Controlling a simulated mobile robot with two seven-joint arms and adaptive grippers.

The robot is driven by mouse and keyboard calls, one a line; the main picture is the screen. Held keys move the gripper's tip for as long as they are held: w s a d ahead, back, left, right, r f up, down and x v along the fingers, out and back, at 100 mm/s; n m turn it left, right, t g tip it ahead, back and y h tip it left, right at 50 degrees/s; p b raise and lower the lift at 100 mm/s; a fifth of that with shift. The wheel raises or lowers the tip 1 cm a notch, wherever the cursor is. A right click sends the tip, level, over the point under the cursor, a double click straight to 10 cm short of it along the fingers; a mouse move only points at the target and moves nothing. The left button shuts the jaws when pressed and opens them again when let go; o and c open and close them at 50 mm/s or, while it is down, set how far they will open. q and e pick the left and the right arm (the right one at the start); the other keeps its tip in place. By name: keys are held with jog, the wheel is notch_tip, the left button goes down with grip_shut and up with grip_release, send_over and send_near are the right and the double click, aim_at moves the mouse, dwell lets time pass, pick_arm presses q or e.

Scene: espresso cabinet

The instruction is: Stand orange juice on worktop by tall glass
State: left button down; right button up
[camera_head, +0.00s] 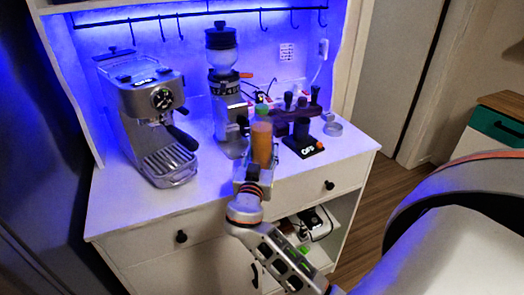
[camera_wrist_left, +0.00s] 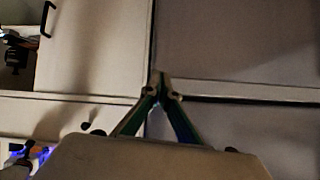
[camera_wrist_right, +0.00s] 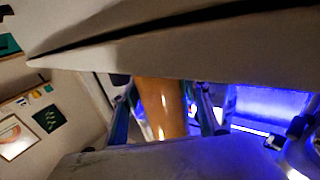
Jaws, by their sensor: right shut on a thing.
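The orange juice (camera_head: 262,143), an upright orange bottle with a green top, is over the front middle of the worktop (camera_head: 215,185). My right gripper (camera_head: 254,180) is shut around its lower part; the bottle also shows between the fingers in the right wrist view (camera_wrist_right: 162,105). I cannot tell whether its base touches the worktop. I cannot make out a tall glass for certain; a small, low clear or metallic round thing (camera_head: 332,127) stands at the right back. My left gripper (camera_wrist_left: 158,88) is shut and empty, with its tips together, and is outside the head view.
An espresso machine (camera_head: 150,115) stands at the left and a grinder (camera_head: 226,100) behind the bottle. A dark tamper stand (camera_head: 303,142) is close to the bottle's right. The worktop's front left is clear. An open shelf (camera_head: 312,232) lies below.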

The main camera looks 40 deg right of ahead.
jog(key=shift+a, duration=0.1)
dwell(0.4)
jog(key=shift+f, duration=0.15)
jog(key=o, duration=1.5)
